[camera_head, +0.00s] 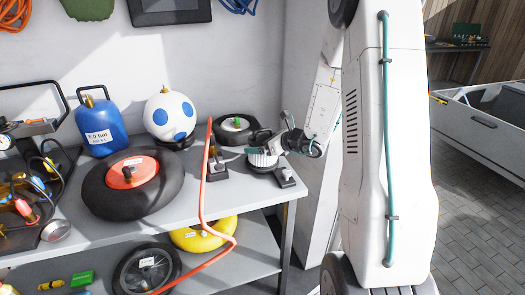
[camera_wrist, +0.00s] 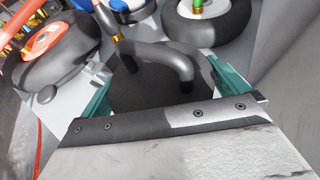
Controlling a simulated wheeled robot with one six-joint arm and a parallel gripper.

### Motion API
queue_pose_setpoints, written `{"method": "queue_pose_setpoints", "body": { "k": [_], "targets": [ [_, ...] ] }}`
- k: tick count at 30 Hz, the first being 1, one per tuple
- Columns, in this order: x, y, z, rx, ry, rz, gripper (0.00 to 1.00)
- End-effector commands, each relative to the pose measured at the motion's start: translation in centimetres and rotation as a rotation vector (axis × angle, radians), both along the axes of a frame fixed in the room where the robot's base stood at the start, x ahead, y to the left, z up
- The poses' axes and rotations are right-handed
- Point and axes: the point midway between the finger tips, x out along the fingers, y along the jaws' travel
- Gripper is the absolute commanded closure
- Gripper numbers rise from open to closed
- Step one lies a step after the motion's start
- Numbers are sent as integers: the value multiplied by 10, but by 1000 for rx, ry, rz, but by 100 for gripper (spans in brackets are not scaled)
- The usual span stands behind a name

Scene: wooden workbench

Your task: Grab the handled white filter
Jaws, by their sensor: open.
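The handled white filter (camera_head: 262,160) stands on the right end of the workbench, a ribbed white body under a dark top. In the wrist view its dark curved handle (camera_wrist: 160,55) rises between my fingers, and its white body is hidden there. My gripper (camera_head: 268,148) reaches in from the right at the filter's top. In the wrist view my gripper (camera_wrist: 165,88) is open, with one teal finger on each side of the dark top. I cannot tell whether either finger touches it.

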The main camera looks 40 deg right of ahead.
Motion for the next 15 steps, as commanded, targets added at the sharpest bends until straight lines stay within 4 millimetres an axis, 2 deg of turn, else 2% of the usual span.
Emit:
{"method": "queue_pose_setpoints", "body": {
  "k": [4, 5, 8, 9, 10, 11, 15],
  "targets": [
    [0, 0, 0, 0, 0, 0, 0],
    [0, 0, 0, 0, 0, 0, 3],
    [0, 0, 0, 0, 0, 0, 31],
    [0, 0, 0, 0, 0, 0, 35],
    [0, 0, 1, 0, -1, 0, 35],
    [0, 0, 1, 0, -1, 0, 39],
    [0, 0, 1, 0, -1, 0, 39]
  ]
}}
